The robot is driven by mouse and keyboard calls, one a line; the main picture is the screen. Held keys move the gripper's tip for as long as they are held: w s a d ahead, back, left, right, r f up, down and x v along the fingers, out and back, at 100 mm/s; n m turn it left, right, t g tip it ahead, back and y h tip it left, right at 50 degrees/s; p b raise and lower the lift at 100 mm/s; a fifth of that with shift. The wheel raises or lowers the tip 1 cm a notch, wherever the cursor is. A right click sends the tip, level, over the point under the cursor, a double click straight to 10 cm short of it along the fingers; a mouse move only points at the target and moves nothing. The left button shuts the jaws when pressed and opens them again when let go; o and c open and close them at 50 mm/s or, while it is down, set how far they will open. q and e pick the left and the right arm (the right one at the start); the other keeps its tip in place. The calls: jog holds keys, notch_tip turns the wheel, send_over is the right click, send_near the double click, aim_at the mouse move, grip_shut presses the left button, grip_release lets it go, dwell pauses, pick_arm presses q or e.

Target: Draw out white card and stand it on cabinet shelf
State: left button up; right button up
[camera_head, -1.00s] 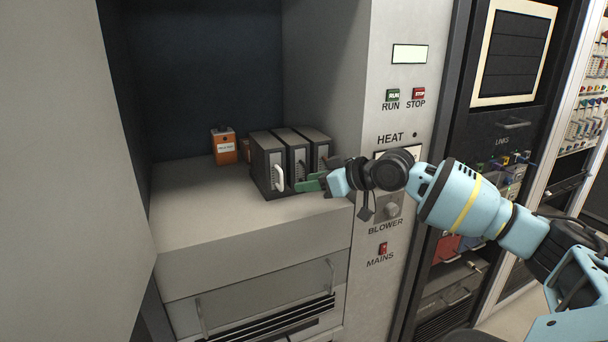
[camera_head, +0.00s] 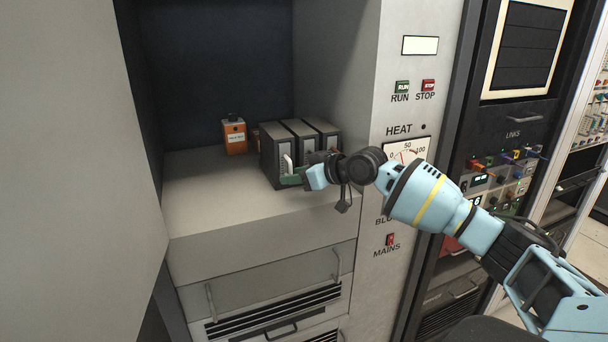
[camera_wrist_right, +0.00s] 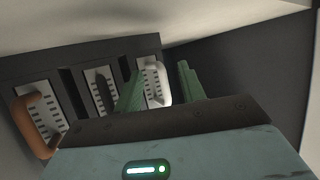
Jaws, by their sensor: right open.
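Three dark upright cards stand side by side on the cabinet shelf (camera_head: 215,212). The white card (camera_head: 270,160) is the leftmost in the head view, with a white loop handle (camera_head: 287,162) on its front. In the right wrist view this white handle (camera_wrist_right: 156,84) is on the right and shows between the two green fingers. My right gripper (camera_head: 291,179) is open at the front of the white card, its fingers (camera_wrist_right: 160,88) on either side of the handle. Whether they touch it cannot be told. My left gripper is not in view.
The neighbouring cards carry a dark handle (camera_wrist_right: 103,90) and an orange handle (camera_wrist_right: 38,122). An orange box (camera_head: 235,137) stands left of the cards towards the back. The shelf is bare to the left and in front. The control panel (camera_head: 408,60) borders the opening on the right.

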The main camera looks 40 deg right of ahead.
grip_shut()
dwell(0.3)
